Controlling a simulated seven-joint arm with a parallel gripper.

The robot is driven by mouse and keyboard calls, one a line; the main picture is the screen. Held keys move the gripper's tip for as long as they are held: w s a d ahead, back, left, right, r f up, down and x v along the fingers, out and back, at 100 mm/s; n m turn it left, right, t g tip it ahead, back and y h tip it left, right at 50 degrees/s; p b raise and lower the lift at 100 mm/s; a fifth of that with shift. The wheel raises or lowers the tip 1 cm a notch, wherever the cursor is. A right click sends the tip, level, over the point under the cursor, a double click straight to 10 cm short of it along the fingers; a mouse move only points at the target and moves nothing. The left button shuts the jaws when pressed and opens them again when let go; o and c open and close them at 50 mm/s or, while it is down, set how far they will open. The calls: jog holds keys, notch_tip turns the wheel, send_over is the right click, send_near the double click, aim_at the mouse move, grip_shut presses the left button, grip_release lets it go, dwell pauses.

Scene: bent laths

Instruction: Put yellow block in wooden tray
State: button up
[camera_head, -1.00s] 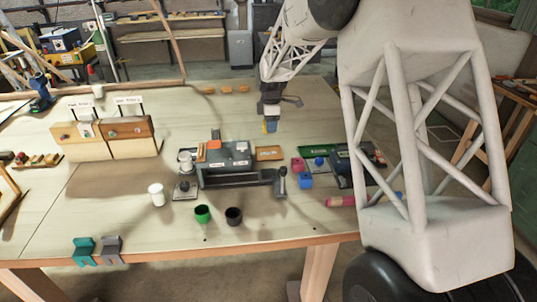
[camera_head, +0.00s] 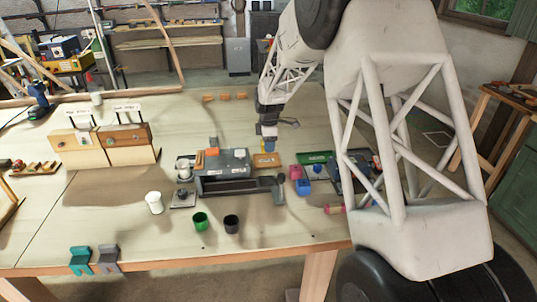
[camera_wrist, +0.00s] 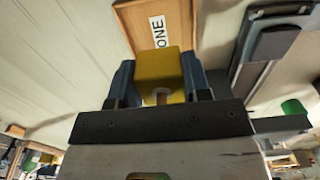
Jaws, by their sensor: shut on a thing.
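My gripper (camera_head: 269,142) is shut on the yellow block (camera_wrist: 158,72), which sits between its two dark fingers in the wrist view. The block also shows small below the fingers in the head view (camera_head: 270,146). The wooden tray (camera_head: 266,160) is a small, shallow, brown tray on the table, right beside the grey machine. In the wrist view the tray (camera_wrist: 188,20) lies just beyond the block, with a white label reading "ONE". The block is at or just above the tray's far side; I cannot tell whether it touches.
The grey machine (camera_head: 225,168) stands close on the left. A green tray (camera_head: 316,157), a pink block (camera_head: 295,172) and a blue block (camera_head: 303,187) lie to the right. Green (camera_head: 200,221) and black (camera_head: 231,224) cups stand in front. The table behind is mostly clear.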

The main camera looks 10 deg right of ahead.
aim_at(269, 160)
jog(key=shift+f, duration=0.35)
jog(key=shift+f, duration=1.85)
jog(key=shift+f, duration=0.15)
jog(key=o, duration=0.9)
notch_tip(269, 160, up, 12)
jog(key=shift+r, duration=0.15)
jog(key=shift+s+r, duration=0.1)
